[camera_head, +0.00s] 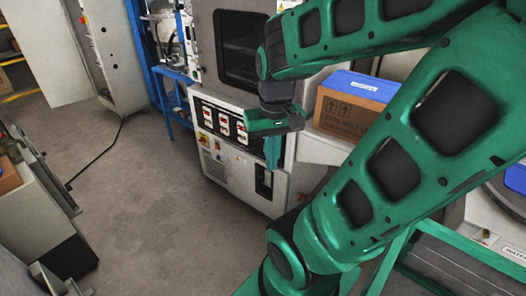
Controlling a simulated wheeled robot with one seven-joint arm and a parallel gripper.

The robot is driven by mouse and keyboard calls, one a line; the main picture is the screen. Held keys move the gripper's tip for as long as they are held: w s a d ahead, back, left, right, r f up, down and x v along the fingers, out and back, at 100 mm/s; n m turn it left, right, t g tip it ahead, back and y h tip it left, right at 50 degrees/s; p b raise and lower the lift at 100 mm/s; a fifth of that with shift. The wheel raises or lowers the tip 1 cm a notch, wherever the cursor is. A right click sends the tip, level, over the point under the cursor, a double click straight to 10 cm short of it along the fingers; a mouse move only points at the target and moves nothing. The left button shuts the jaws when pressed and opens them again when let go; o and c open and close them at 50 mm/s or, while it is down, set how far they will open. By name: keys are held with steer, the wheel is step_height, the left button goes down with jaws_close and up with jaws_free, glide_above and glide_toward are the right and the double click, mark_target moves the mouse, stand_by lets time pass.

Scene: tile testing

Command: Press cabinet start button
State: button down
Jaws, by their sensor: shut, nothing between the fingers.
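The cabinet (224,171) is a pale grey machine with a dark window in its upper part, standing at the centre top of the head view. Its dark control panel (221,121) sits below the window and carries several small displays with red readouts and small buttons beneath them. I cannot tell which button is the start button. My green gripper (272,155) is shut and empty, pointing down in front of the right end of the panel. It hides part of the cabinet front there. I cannot tell whether it touches the cabinet.
A cardboard box (341,113) with a blue top stands right of my gripper, behind my arm. A blue rack (172,100) stands left of the cabinet. An open white cabinet (104,55) is at the far left. The grey floor (145,200) is clear except for a black cable (98,158).

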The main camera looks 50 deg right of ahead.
steer(key=w+d+f+m+t+h, duration=0.1)
steer(key=w+d+f+t, duration=0.2)
steer(key=w+d+f, duration=0.65)
steer(key=w+d+f+t+h, duration=0.1)
steer(key=w+d+f+t, duration=0.2)
steer(key=w, duration=1.1)
steer(key=w+d+f+m+t+h, duration=0.1)
steer(key=w+d+f+t+h, duration=0.2)
steer(key=w+f, duration=0.7)
steer(key=s+d+f+m+t+h, duration=0.2)
steer(key=d+f+m+h, duration=0.3)
steer(key=f, duration=0.7)
steer(key=d+m+t, duration=0.1)
steer(key=d+m, duration=0.1)
steer(key=shift+d+f, duration=0.25)
steer(key=shift+d, duration=0.15)
steer(key=d, duration=0.8)
steer(key=shift+w+d, duration=0.35)
steer(key=shift+d, duration=0.05)
steer(key=shift+d, duration=0.4)
